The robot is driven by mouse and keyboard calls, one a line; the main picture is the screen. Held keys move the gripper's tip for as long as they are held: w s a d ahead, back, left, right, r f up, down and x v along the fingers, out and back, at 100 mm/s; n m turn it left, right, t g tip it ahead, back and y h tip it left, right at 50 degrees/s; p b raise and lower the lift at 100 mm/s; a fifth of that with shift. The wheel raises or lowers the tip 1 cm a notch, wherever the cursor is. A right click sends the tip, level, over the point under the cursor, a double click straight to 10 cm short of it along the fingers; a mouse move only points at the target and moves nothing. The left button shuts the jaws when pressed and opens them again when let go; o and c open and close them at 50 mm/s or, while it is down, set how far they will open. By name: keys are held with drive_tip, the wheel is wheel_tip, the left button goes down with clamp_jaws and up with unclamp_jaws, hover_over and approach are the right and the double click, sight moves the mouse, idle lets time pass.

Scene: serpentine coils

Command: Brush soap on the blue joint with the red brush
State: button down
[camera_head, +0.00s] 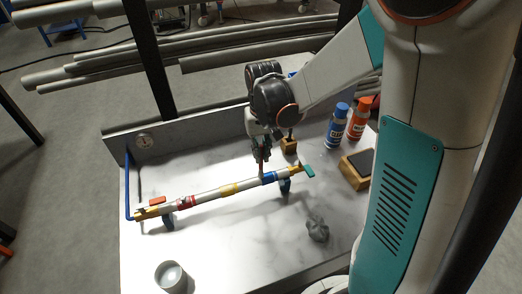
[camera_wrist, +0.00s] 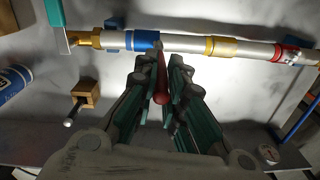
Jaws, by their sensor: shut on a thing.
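A pipe (camera_head: 211,195) runs across the table on blue supports, with red, yellow and blue bands. The blue joint (camera_head: 269,178) is near its right end; it also shows at the upper left of the wrist view (camera_wrist: 145,40). My gripper (camera_head: 261,148) is above the pipe, just left of the blue joint. In the wrist view my gripper (camera_wrist: 168,75) is shut on the red brush (camera_wrist: 161,90), whose rounded red end faces the camera. The brush's far end reaches the pipe at the right edge of the blue joint; I cannot tell whether it touches.
A wooden block (camera_head: 289,147) with a dark upright piece stands behind the pipe. Blue (camera_head: 337,127) and red (camera_head: 359,119) bottles and a dark-topped wooden box (camera_head: 357,168) stand at right. A grey lump (camera_head: 317,230) and a metal cup (camera_head: 171,277) are in front. A gauge (camera_head: 144,141) is at the back left.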

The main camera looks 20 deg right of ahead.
drive_tip(key=d, duration=0.4)
drive_tip(key=shift+d+r+b, duration=0.1)
drive_tip(key=shift+d+b, duration=0.05)
drive_tip(key=shift+b, duration=0.2)
idle(0.8)
